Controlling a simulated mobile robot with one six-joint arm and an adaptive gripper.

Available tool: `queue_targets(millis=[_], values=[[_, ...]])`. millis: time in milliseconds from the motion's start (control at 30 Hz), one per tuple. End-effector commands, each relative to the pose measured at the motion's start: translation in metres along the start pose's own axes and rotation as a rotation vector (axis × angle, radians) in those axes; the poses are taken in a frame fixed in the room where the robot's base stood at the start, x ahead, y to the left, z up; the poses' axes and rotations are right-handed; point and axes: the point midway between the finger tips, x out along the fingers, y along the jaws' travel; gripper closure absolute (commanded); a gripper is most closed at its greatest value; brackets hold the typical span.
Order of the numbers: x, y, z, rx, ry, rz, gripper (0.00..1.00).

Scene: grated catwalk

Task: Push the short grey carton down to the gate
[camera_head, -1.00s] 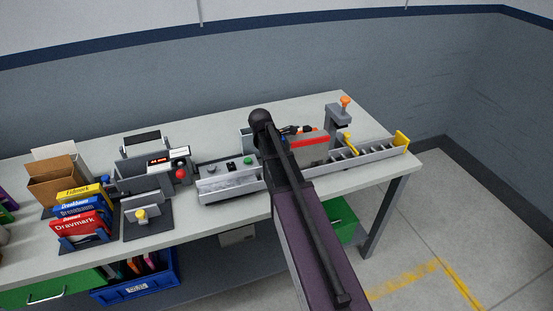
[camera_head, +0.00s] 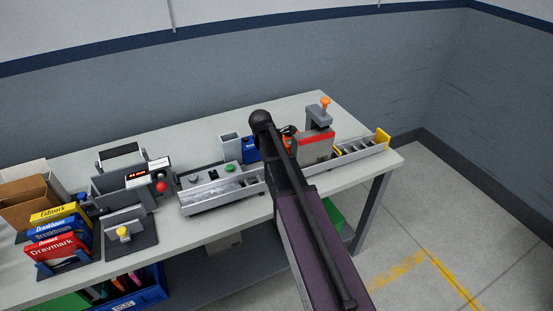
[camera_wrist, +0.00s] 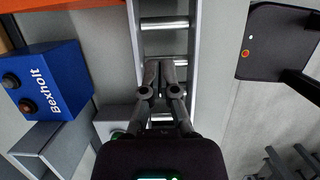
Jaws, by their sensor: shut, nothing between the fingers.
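The short grey carton (camera_head: 317,150), with a red band along its top, sits on the roller conveyor (camera_head: 225,193) on the bench. The yellow gate (camera_head: 382,138) stands at the conveyor's right end, with a stretch of bare rollers between it and the carton. My arm crosses the middle of the head view and hides my gripper there. In the wrist view my gripper (camera_wrist: 160,68) is shut and empty over the rollers (camera_wrist: 164,23). The carton does not show in the wrist view, and I cannot tell whether my gripper touches it.
A grey post with an orange knob (camera_head: 326,103) stands at the conveyor behind the carton. The blue Bexholt box (camera_wrist: 48,82) is beside the conveyor on the wall side. Left along the bench are a red-button device (camera_head: 160,187) and boxed goods (camera_head: 58,247).

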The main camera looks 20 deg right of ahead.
Motion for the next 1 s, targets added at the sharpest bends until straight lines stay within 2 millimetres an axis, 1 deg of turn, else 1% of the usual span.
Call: queue_targets(millis=[467, 667, 767, 833, 1000], values=[[-0.004, 0.002, -0.015, -0.010, 0.000, 0.004, 1.00], [-0.010, 0.002, -0.031, -0.010, 0.000, 0.003, 1.00], [-0.013, 0.002, -0.044, -0.008, 0.000, 0.003, 1.00], [-0.023, 0.002, -0.043, -0.007, 0.000, 0.002, 1.00], [-0.038, 0.002, -0.043, -0.007, 0.000, 0.002, 1.00]])
